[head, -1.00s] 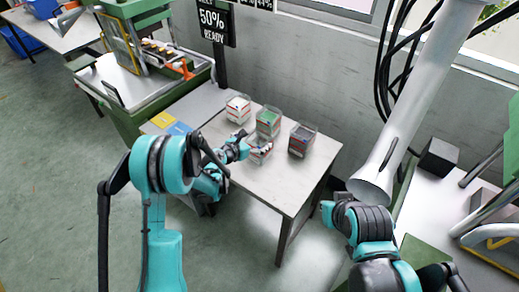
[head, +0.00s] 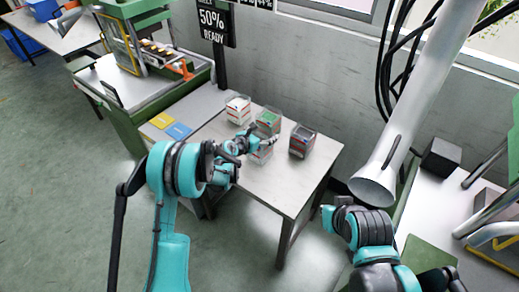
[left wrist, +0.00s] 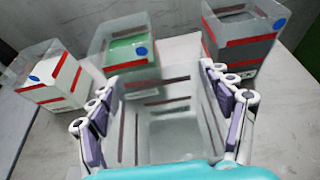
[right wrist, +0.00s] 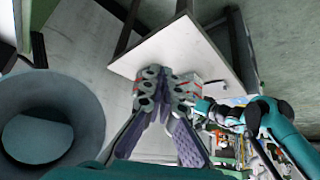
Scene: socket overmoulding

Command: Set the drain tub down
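The drain tub appears to be the clear, red-striped tub in the left wrist view (left wrist: 165,125); it looks empty.
On the grey table (head: 285,195) stand a white-filled tub (head: 238,110), a green-filled tub (head: 268,121) and a dark-filled tub (head: 302,141). A yellow card (head: 162,121) and a blue card (head: 178,131) lie at left. A white duct (head: 400,140) hangs near my right arm.

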